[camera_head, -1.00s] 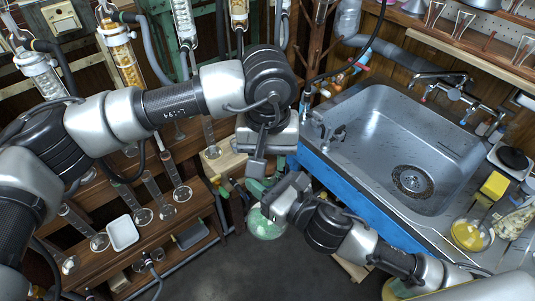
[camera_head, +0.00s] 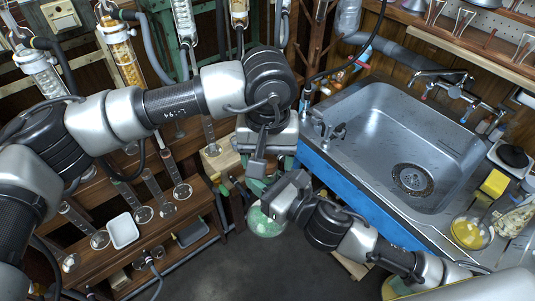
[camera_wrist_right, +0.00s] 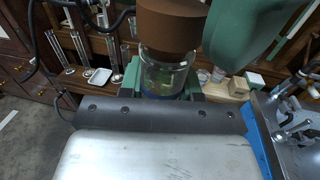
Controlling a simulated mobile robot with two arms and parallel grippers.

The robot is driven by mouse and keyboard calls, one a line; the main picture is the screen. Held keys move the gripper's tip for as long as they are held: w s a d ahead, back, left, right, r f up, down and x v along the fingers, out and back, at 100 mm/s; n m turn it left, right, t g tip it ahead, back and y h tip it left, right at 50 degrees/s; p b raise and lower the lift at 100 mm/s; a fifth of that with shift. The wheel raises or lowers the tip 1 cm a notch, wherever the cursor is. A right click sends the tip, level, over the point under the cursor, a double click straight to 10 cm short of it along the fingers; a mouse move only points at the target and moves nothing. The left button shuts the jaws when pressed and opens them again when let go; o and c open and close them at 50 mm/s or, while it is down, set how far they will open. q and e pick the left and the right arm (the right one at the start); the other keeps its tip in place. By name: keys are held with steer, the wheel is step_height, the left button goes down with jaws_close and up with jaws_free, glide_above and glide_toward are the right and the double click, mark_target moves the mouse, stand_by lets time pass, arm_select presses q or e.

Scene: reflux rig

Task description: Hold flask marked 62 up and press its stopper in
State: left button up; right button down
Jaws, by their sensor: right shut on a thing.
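A round glass flask (camera_head: 265,224) with pale green contents hangs below my right gripper (camera_head: 268,204) in the head view, clear of the floor. In the right wrist view its clear neck (camera_wrist_right: 165,72) sits between my right gripper's green jaws. A brown stopper (camera_wrist_right: 170,27) stands at the top of the neck; how deep it sits is unclear. My left gripper (camera_head: 258,178) is just above the flask. A large green finger, seemingly the left gripper's, is beside the stopper in the wrist view; its opening is hidden. No number 62 is readable.
A metal sink (camera_head: 395,145) with a blue front edge is right of the grippers. A wooden shelf rack (camera_head: 160,240) with several glass cylinders and a white tray (camera_head: 123,232) is on the left. A yellow-filled flask (camera_head: 468,233) stands right of the sink. Floor below is open.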

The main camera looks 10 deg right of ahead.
arm_select(q)
step_height(320, 180, up, 12)
stand_by(0.6)
stand_by(0.5)
steer(key=shift+f+b, duration=1.1)
steer(key=shift+f, duration=0.05)
arm_select(e)
steer(key=w+d, duration=0.4)
steer(key=d, duration=0.8)
